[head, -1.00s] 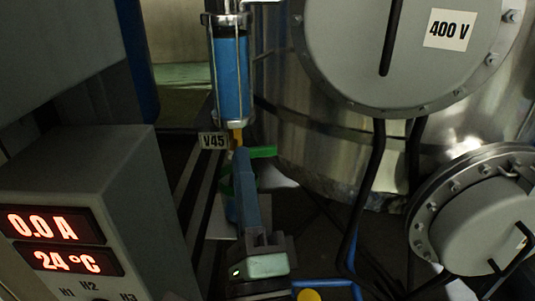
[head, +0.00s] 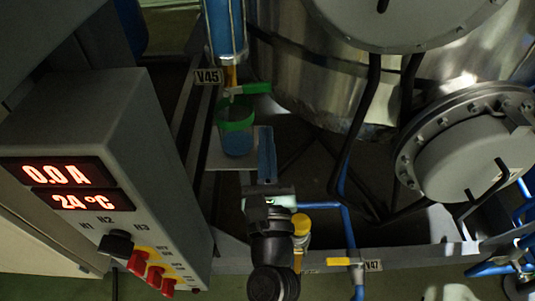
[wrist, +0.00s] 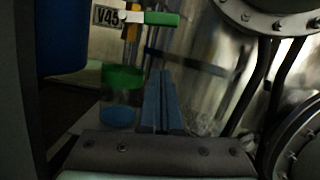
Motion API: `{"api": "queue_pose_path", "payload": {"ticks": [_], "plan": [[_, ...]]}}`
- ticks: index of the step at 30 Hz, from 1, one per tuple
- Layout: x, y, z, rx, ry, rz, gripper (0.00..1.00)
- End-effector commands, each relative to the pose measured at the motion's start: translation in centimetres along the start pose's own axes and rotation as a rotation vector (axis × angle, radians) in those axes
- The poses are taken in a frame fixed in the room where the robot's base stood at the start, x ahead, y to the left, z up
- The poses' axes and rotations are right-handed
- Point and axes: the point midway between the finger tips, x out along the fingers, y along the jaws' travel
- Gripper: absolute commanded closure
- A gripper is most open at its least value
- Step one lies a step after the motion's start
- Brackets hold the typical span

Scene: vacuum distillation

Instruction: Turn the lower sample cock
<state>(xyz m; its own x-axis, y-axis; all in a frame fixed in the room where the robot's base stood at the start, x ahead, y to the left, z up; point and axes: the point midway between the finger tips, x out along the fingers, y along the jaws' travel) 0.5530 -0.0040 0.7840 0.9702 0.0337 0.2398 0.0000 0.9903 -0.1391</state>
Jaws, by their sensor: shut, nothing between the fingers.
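The cock tagged V45 (head: 231,87) sits under a glass cylinder of blue liquid (head: 222,30). Its green lever handle (head: 257,88) points to the right, roughly level; it also shows at the top of the wrist view (wrist: 161,19). Below it stands a clear jar with a green rim (head: 236,116) and blue liquid (head: 237,142) in its bottom. My gripper (head: 266,130) is shut and empty, its fingers together. The fingertips are beside the jar on its right and below the handle, apart from the handle in both views.
A metal vessel (head: 310,85) and black pipes fill the right side. A control box with red displays (head: 60,187) stands at the left. A yellow-capped fitting (head: 301,222) and a blue pipe tagged V47 (head: 373,265) are near my wrist.

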Motion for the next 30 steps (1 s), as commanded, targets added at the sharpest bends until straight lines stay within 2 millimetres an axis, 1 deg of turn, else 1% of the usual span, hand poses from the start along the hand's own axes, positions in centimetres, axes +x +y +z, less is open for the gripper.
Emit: {"api": "queue_pose_path", "payload": {"ticks": [1,4,6,9,13,18,30], "plan": [[1.2,-0.1,0.3,-0.001,-0.003,-0.001,1.00],[3.0,-0.1,0.3,-0.001,-0.002,-0.001,1.00],[3.1,-0.1,1.6,-0.002,0.000,0.000,1.00],[3.3,-0.1,2.6,-0.002,0.000,0.001,1.00],[3.5,0.0,3.5,-0.001,0.000,0.001,1.00],[3.6,0.0,3.9,-0.001,0.000,0.000,1.00],[3.6,0.0,3.9,-0.002,0.000,0.001,1.00]]}}
